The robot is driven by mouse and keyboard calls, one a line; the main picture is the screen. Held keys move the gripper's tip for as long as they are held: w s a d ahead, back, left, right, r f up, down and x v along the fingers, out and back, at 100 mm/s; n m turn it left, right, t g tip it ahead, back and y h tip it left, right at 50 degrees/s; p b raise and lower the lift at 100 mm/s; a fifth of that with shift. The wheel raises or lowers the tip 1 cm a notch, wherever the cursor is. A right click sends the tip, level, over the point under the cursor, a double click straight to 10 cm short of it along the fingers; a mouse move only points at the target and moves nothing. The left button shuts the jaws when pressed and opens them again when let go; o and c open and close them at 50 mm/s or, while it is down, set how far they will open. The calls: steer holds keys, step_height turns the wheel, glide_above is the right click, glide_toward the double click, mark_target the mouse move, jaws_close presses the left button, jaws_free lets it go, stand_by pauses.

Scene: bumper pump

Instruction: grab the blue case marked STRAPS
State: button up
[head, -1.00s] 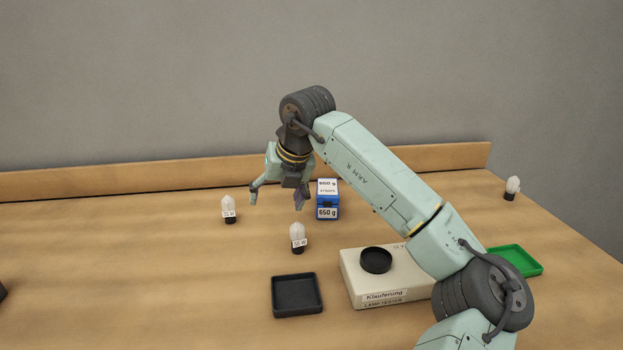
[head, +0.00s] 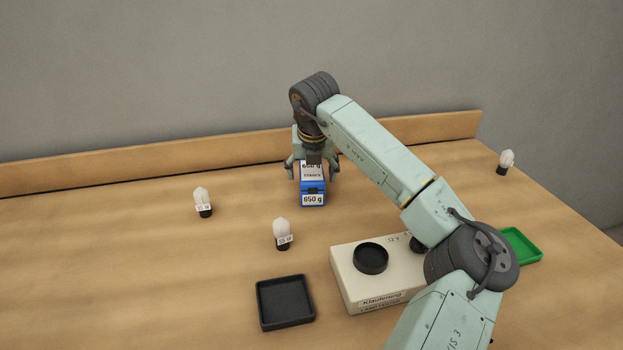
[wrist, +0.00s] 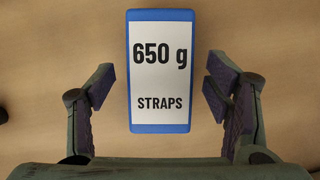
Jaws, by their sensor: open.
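The blue case (head: 313,187) stands on the table near the back, with white labels reading 650 g and STRAPS. In the wrist view the case (wrist: 159,115) shows from above, its label facing the camera. My gripper (head: 312,176) is above and around the back part of the case in the head view. In the wrist view my gripper (wrist: 160,92) is open, one finger on each side of the case, with gaps between the pads and its sides. The fingertips' height against the case is hard to tell.
Two white bulbs (head: 203,202) (head: 282,234) stand left of the case, and another bulb (head: 506,161) is far right. A black tray (head: 285,303), a beige lamp tester (head: 375,280) and a green tray (head: 523,246) lie in front. A wooden ledge (head: 150,172) runs behind.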

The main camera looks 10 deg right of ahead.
steer(key=p+x, duration=0.1)
steer(key=x, duration=0.2)
steer(key=shift+w+f+p, duration=0.15)
steer(key=shift+w+p, duration=0.15)
steer(key=shift+w+d+f, duration=0.1)
steer(key=shift+f, duration=0.2)
steer(key=shift+f+b, duration=0.2)
steer(key=shift+b, duration=0.3)
steer(key=shift+c, duration=0.4)
jaws_close()
stand_by(0.6)
